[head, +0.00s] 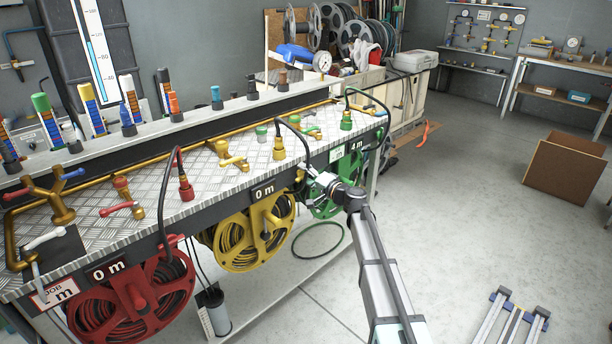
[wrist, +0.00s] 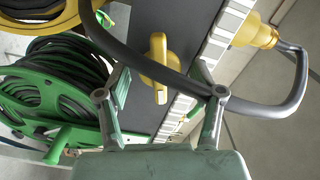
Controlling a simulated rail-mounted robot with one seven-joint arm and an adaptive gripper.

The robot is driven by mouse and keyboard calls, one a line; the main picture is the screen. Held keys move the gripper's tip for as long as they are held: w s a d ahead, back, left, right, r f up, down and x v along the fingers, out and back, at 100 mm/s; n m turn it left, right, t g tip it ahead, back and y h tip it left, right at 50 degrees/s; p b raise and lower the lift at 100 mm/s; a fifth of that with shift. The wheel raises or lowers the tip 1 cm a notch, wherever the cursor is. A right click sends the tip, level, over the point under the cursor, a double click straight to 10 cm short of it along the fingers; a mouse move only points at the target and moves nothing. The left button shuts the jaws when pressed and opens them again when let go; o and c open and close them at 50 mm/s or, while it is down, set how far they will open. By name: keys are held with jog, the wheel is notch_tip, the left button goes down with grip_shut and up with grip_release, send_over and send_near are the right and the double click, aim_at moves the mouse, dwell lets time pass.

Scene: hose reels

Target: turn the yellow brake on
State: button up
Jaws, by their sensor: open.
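The yellow brake, a small yellow knob (wrist: 159,66), sits on the dark front panel in the wrist view. In the head view a bit of yellow (head: 299,175) shows beside my gripper, right of the yellow reel (head: 252,232). My gripper (head: 312,174) is at the bench's front. In the wrist view it (wrist: 163,82) is open, its fingers on either side of the knob; I cannot tell whether they touch it. A black hose (wrist: 170,77) crosses the view near the fingers, partly covering the knob's surroundings. It ends in a yellow fitting (wrist: 256,33).
The red reel (head: 133,300) is at the left. Hoses loop over the bench's front edge. A yellow valve (head: 232,158) stands on the bench top. The floor at right is mostly clear.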

jog(key=c, duration=1.1)
jog(key=shift+f+m+b, duration=0.1)
jog(key=shift+m+b, duration=0.3)
jog(key=shift+m, duration=0.1)
jog(key=shift+m+b, duration=0.3)
jog(key=shift+m, duration=1.1)
jog(key=o, duration=1.1)
